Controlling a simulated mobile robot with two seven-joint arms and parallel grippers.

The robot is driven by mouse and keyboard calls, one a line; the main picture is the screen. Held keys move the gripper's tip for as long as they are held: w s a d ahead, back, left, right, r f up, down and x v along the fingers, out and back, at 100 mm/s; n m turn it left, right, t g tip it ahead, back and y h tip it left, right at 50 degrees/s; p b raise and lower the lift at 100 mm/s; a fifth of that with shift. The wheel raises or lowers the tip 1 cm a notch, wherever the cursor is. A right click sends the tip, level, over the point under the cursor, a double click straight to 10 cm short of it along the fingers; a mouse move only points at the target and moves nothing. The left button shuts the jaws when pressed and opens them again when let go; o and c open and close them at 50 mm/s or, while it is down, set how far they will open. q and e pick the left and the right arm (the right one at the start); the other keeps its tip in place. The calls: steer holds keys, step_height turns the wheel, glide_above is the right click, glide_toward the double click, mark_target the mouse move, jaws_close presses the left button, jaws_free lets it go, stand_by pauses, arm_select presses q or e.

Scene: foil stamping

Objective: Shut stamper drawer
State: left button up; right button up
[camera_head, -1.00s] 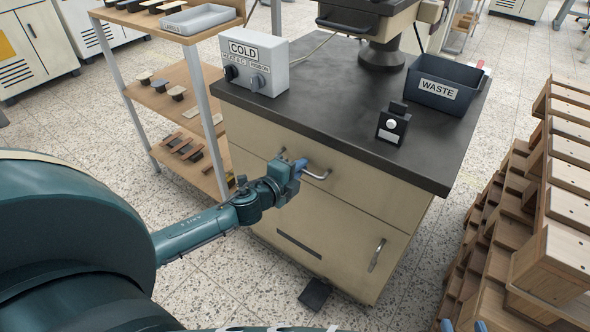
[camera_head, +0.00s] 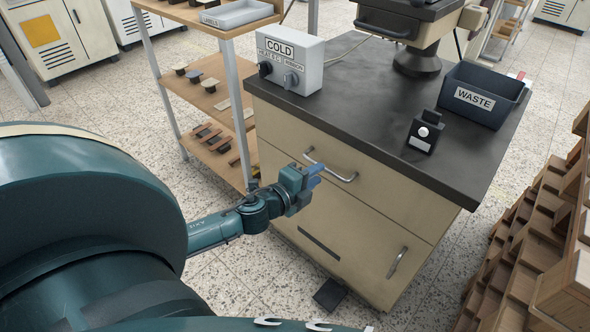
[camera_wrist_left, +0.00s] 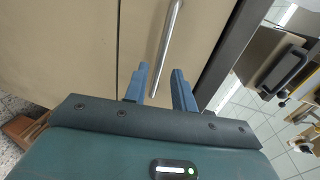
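The stamper drawer (camera_head: 385,196) is the beige upper front of the cabinet under the dark top. Its front looks flush with the cabinet in the head view. A curved metal handle (camera_head: 342,178) is on it; the handle also shows as a bar in the left wrist view (camera_wrist_left: 168,40). My left gripper (camera_head: 314,175) is just in front of the handle's left part, apart from it as far as I can tell. Its two blue fingers (camera_wrist_left: 160,88) stand apart with nothing held between them. My right gripper is not in view.
On the top stand the COLD control box (camera_head: 291,65), a small black device (camera_head: 424,131) and the WASTE bin (camera_head: 500,96). A lower door with a handle (camera_head: 397,262) is below the drawer. A shelf rack (camera_head: 213,85) stands left, wooden boxes (camera_head: 535,240) right.

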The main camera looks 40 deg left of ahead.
arm_select(q)
steer(key=v, duration=0.7)
steer(key=shift+s+p, duration=0.3)
steer(key=shift+s, duration=0.1)
steer(key=shift+a+r, duration=0.1)
steer(key=shift+a, duration=0.05)
